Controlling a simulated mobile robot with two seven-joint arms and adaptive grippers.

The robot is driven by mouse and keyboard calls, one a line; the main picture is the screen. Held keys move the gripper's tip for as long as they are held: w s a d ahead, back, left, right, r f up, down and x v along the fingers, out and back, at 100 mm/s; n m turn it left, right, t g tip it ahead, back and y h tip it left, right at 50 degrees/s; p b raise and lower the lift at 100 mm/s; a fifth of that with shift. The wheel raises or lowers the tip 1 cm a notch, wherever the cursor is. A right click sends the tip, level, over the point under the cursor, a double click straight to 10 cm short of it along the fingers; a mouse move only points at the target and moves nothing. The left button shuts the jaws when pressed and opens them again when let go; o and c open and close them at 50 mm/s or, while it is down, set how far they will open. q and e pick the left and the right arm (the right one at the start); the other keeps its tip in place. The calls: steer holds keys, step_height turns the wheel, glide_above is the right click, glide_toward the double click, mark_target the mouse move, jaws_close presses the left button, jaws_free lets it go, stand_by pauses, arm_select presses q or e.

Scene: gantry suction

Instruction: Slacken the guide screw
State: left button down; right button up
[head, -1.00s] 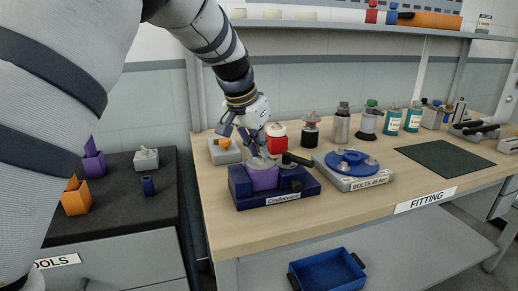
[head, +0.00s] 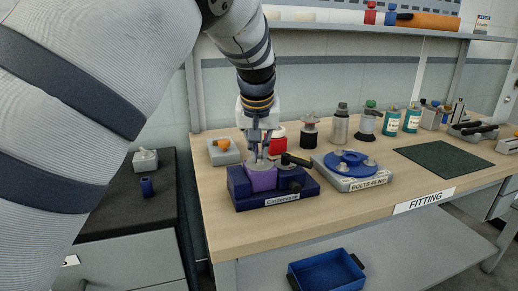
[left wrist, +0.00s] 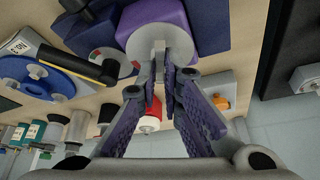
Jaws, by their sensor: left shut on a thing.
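A dark blue fixture (head: 247,205) with a small white label sits on the front left of the wooden bench. Its purple block (head: 262,182) has a round grey top, which also shows in the left wrist view (left wrist: 140,38). My left gripper (head: 262,150) points straight down over the block. In the left wrist view its fingertips (left wrist: 160,76) are closed around a small grey upright piece on that top, seemingly the guide screw (left wrist: 159,55). The fingers partly hide it. A black-handled lever (head: 297,160) stands right beside the block. My right gripper is not in view.
A blue disc on a grey plate (head: 350,163) labelled BOLTS lies to the right. A red-bodied jar (head: 278,144), bottles and a grey box with an orange knob (head: 224,150) stand behind. A green mat (head: 445,158) lies farther right. A blue bin (head: 328,275) is below.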

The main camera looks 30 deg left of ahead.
arm_select(q)
steer(key=shift+s+d+f+n, duration=0.1)
steer(key=shift+s+f+n, duration=0.05)
steer(key=shift+f+n, duration=0.45)
steer(key=c, duration=1.7)
jaws_free()
steer(key=shift+f, duration=0.1)
steer(key=shift+r, duration=0.3)
steer(key=shift+r, duration=0.25)
steer(key=v, duration=1.1)
steer(key=shift+d+r, duration=0.15)
steer(key=shift+d, duration=0.05)
